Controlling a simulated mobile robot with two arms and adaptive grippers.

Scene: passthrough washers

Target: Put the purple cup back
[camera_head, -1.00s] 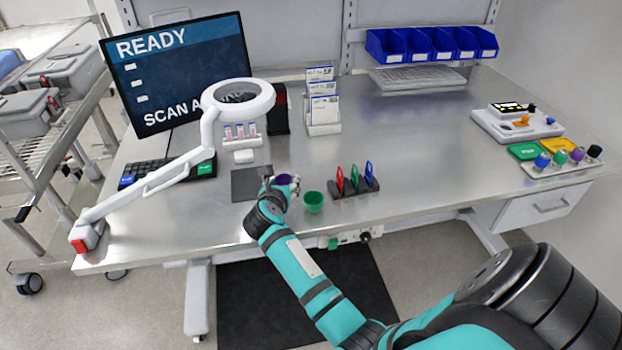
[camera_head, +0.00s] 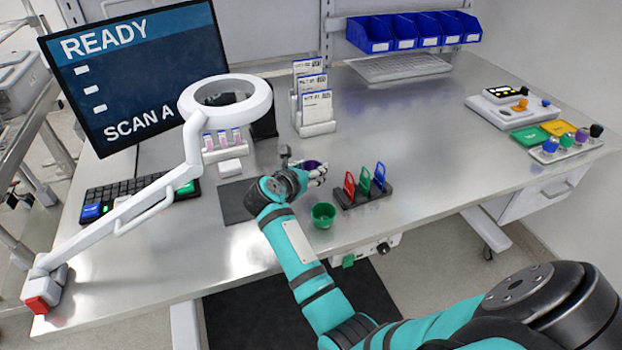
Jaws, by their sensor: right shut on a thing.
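The purple cup (camera_head: 311,166) shows only in part behind the fingers of my right gripper (camera_head: 318,173). My right gripper is shut on the cup, above the bench near its front middle, right of the dark grey mat (camera_head: 236,202). The contact with the fingers is too small to see well. A green cup (camera_head: 323,215) stands upright on the bench, just in front of my right gripper and apart from it. My left gripper is not in view.
A black rack (camera_head: 363,197) with red, green and blue tags stands right of the green cup. A white magnifier lamp (camera_head: 188,147) reaches over the left side. A card holder (camera_head: 314,126) stands behind. The bench's right middle is clear.

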